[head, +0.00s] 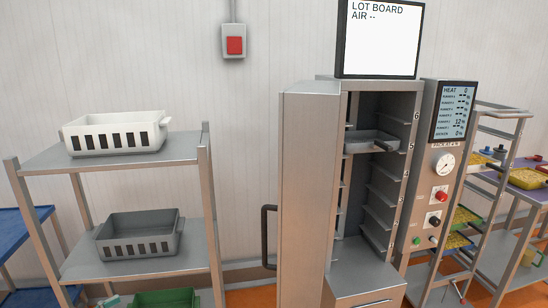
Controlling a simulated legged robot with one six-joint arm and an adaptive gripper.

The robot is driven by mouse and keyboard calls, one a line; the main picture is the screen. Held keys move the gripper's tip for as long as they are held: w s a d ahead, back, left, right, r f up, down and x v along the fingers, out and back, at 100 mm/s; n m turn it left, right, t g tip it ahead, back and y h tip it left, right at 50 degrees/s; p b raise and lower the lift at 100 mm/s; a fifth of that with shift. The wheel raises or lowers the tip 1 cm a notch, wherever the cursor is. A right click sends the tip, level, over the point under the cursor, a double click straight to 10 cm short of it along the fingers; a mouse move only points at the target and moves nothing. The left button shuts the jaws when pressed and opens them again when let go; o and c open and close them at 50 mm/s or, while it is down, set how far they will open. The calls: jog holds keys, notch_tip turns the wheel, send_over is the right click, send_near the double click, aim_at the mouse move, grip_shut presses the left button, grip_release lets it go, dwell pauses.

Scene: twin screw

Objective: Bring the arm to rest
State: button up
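My gripper and arm do not show in the head view, so I cannot see the gripper's state or what is around it.
A steel cabinet (310,190) stands open, with a grey tray (372,146) on an upper rung. Left is a shelf rack (192,153) with white (115,145), grey (140,250) and green (165,299) crates. A control panel (432,180) and a rack of trays (500,112) stand right.

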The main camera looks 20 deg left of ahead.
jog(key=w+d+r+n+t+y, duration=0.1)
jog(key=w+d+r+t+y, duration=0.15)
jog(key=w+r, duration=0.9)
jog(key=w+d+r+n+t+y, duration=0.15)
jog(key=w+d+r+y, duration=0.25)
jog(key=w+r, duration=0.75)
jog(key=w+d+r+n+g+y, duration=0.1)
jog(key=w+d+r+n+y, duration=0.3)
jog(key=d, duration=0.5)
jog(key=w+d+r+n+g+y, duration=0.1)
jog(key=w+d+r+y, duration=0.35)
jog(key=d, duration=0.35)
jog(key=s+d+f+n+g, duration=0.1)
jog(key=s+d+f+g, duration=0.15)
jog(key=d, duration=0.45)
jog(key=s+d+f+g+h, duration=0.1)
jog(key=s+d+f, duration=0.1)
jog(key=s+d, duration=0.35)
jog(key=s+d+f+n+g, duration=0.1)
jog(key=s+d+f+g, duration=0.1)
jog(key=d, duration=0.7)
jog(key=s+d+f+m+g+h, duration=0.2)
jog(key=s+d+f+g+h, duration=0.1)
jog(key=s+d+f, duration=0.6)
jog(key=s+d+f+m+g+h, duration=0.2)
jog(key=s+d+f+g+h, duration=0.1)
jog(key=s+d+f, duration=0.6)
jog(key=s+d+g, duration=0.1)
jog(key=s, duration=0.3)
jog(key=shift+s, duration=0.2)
